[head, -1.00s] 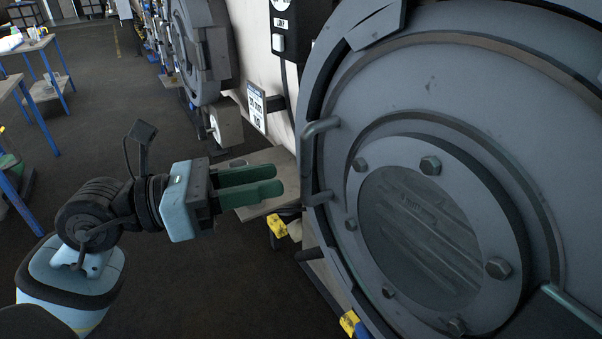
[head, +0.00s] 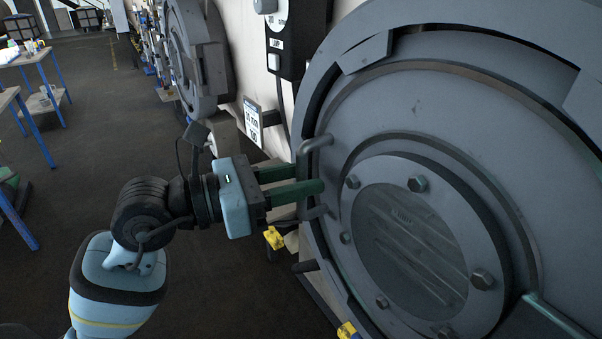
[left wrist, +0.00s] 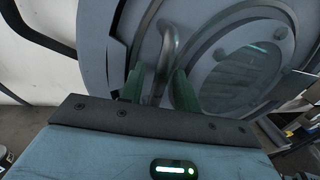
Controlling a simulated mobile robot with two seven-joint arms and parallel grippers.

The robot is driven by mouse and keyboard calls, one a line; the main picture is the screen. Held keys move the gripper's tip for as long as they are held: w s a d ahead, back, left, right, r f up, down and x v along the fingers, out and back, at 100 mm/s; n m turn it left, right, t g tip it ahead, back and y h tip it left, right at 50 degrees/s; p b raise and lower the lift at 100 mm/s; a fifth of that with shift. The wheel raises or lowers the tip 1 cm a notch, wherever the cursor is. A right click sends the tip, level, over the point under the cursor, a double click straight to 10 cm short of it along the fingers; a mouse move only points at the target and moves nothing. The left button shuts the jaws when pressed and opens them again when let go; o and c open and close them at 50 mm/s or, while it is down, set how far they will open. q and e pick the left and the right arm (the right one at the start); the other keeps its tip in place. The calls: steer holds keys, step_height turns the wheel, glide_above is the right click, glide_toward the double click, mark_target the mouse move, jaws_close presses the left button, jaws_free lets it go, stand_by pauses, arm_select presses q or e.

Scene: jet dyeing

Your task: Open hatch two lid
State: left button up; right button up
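The hatch lid (head: 450,120) is a large round grey door that fills the right of the head view. It looks shut. It has a bolted round window (head: 410,245) and a bent metal bar handle (head: 316,143) at its left edge. The handle also shows in the left wrist view (left wrist: 163,62). My left gripper (head: 308,178) is open at the handle. In the left wrist view the handle stands between the two green fingers (left wrist: 158,88), with a visible gap on each side. The nearer finger hides the handle's middle in the head view. My right gripper is not in view.
A control box (head: 290,35) and a label plate (head: 253,122) are on the wall left of the lid. Another round hatch (head: 190,50) stands farther back. Blue-legged tables (head: 38,62) stand at the far left. The dark floor between is clear.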

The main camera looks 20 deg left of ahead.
arm_select(q)
steer(key=shift+w+d, duration=0.25)
steer(key=shift+d, duration=0.1)
jaws_close()
stand_by(0.3)
